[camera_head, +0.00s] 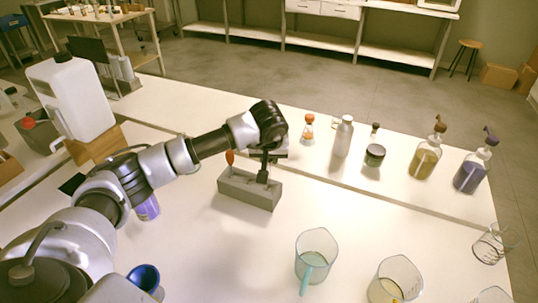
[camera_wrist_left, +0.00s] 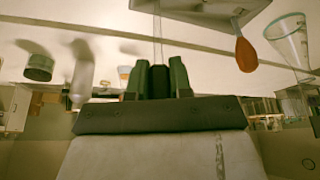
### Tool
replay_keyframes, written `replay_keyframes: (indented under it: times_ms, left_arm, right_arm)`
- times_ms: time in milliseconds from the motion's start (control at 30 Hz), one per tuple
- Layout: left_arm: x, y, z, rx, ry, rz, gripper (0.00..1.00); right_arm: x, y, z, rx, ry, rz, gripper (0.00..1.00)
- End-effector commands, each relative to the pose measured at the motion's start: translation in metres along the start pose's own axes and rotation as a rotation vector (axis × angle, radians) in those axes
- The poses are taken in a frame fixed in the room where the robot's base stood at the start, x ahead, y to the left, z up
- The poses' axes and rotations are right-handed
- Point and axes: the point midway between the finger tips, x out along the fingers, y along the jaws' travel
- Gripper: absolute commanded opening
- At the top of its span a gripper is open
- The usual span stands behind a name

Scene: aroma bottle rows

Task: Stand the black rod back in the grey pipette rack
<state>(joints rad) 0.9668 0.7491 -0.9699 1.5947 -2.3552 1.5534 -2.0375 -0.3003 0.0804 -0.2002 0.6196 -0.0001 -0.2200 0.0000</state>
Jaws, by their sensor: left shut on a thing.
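The grey pipette rack (camera_head: 247,190) stands on the white table, with an orange-topped rod (camera_head: 230,158) upright in its left part. My left gripper (camera_head: 264,160) is above the right part of the rack, shut on the black rod (camera_head: 263,174). In the left wrist view the rod's black top (camera_wrist_left: 160,82) sits between the green fingers (camera_wrist_left: 158,78), and a thin pale shaft runs from it toward the rack (camera_wrist_left: 195,10). I cannot tell whether the rod's tip is inside a slot. The orange top (camera_wrist_left: 245,50) is beside it. My right gripper is not in view.
Behind the rack stand an orange-capped flask (camera_head: 308,130), a grey bottle (camera_head: 343,137), a dark jar (camera_head: 375,155) and two pump bottles (camera_head: 426,158). Measuring jugs (camera_head: 316,255) stand at front right. A purple-labelled bottle (camera_head: 147,207) is under my arm.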

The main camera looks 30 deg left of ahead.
Motion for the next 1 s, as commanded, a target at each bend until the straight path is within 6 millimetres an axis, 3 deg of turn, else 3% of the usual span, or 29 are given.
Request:
replay_keyframes:
  times_ms: [1000]
  left_arm:
    - [0.017,0.0,0.007,0.0,0.0,0.0,0.03]
  right_arm:
    - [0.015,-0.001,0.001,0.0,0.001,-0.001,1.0]
